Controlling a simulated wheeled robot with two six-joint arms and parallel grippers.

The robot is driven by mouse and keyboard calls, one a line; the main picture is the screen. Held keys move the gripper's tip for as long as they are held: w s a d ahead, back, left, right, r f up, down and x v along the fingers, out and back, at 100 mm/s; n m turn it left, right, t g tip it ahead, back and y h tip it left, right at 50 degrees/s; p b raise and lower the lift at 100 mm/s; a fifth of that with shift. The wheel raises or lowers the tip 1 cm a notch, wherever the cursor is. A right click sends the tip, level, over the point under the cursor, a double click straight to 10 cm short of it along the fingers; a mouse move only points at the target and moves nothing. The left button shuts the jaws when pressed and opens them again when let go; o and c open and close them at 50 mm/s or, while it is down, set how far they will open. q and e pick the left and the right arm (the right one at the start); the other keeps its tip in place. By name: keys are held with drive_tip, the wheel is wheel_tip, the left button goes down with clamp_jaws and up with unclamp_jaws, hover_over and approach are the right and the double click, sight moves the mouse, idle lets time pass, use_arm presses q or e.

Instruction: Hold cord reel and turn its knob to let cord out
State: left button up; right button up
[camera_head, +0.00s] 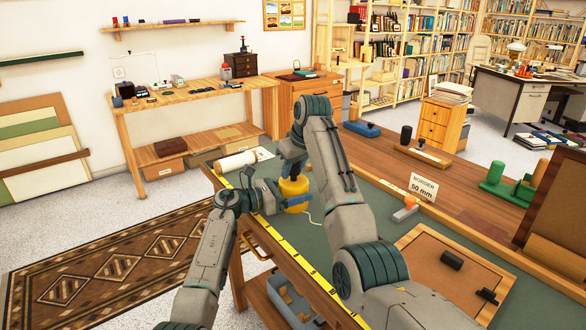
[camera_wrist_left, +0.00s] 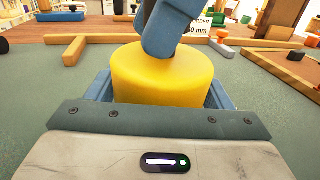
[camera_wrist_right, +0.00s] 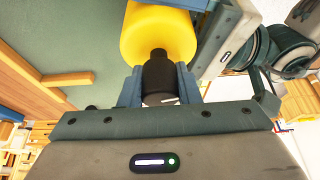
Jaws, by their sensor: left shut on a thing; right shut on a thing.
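The yellow cord reel (camera_head: 294,188) stands on the green mat near the table's left end. It also shows large in the left wrist view (camera_wrist_left: 160,82) and in the right wrist view (camera_wrist_right: 158,32). My left gripper (camera_head: 276,198) is shut around the sides of the reel, low down. My right gripper (camera_head: 293,160) comes from above and is shut on the black knob (camera_wrist_right: 158,78) on top of the reel. A thin pale cord (camera_head: 314,219) lies on the mat beside the reel.
A yellow measuring strip (camera_head: 290,252) runs along the table's near edge. A rolled paper (camera_head: 236,162) lies behind the reel. An orange-and-grey tool (camera_head: 405,209), a "BORDER 50 mm" sign (camera_head: 424,189) and a wooden board (camera_head: 455,262) lie to the right.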

drive_tip(key=n+g+y, duration=0.1)
drive_tip(key=n, duration=0.4)
drive_tip(key=n+g, duration=0.1)
drive_tip(key=n, duration=0.1)
drive_tip(key=n+g, duration=0.1)
drive_tip(key=n, duration=0.2)
drive_tip(key=shift+s+y, duration=0.1)
drive_tip(key=shift+y, duration=0.2)
drive_tip(key=shift+n, duration=0.3)
drive_tip(key=o, duration=1)
drive_tip(key=shift+r, duration=0.1)
drive_tip(key=v, duration=1.1)
drive_tip(key=shift+w+d+r, duration=0.25)
drive_tip(key=shift+r, duration=0.1)
